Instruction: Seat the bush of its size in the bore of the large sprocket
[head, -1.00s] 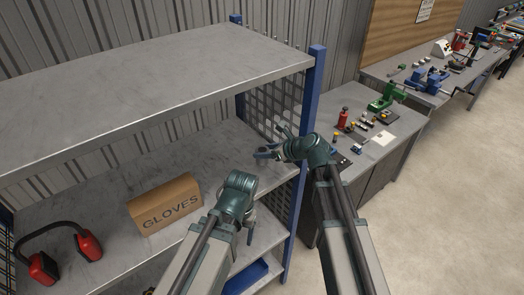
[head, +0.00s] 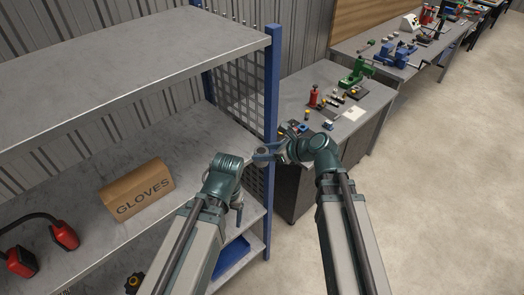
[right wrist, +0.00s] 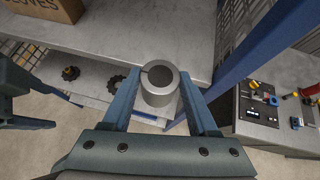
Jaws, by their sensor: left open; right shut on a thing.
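My right gripper (head: 266,153) is shut on a grey cylindrical bush with an open round bore. In the right wrist view, the bush (right wrist: 160,98) stands between the two blue fingers (right wrist: 158,102), bore facing the camera. My left gripper (head: 238,204) is open and empty, pointing down in front of the shelf unit. In the right wrist view, two dark toothed wheels, apparently sprockets, lie on a lower shelf: one with a yellow middle (right wrist: 70,73), one plain dark (right wrist: 117,84). I cannot tell which is large. A black and yellow part (head: 133,283) shows low in the head view.
A gloves box (head: 137,190) and red ear muffs (head: 64,236) are on the middle shelf. A blue post (head: 272,100) stands close to my right gripper. A blue tray (head: 232,256) sits lower. A bench (head: 300,82) with tools is beyond; the floor at right is clear.

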